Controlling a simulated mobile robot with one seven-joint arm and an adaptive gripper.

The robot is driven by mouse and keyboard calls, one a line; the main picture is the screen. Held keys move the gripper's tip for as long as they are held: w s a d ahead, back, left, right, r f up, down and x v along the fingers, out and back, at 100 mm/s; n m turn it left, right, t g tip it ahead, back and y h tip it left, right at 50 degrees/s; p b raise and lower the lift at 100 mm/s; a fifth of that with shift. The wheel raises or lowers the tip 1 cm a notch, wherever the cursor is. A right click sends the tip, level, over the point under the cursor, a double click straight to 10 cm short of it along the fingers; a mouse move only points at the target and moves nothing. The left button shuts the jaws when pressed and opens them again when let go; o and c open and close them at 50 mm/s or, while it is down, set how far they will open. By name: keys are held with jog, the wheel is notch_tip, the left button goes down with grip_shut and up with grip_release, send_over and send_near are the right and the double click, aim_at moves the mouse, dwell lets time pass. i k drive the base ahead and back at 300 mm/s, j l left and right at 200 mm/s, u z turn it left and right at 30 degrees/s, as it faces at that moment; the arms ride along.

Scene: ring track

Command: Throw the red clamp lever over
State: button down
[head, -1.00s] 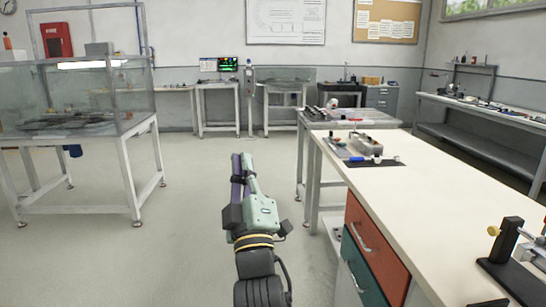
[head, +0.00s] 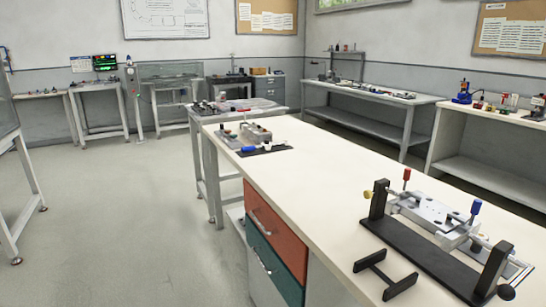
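The red clamp lever (head: 407,176) stands upright at the far left part of a black and silver fixture (head: 425,210) on the near right of the white workbench. A second lever with a blue knob (head: 475,208) stands tilted on the same fixture. A yellow knob (head: 368,194) sticks out at the fixture's left end. My gripper is outside the head view, so its state and its place relative to the lever are hidden.
The white workbench (head: 310,172) has orange and teal drawers below. A loose black H-shaped part (head: 385,275) lies before the fixture. A small tray fixture (head: 255,134) sits at the bench's far end. Open floor (head: 120,220) lies to the left. Other benches line the back.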

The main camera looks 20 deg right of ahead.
aim_at(407, 173)
jog(key=i+l+z, duration=0.15)
jog(key=z, duration=1.15)
jog(key=j+u, duration=0.2)
jog(key=j, duration=0.4)
jog(key=i, duration=0.05)
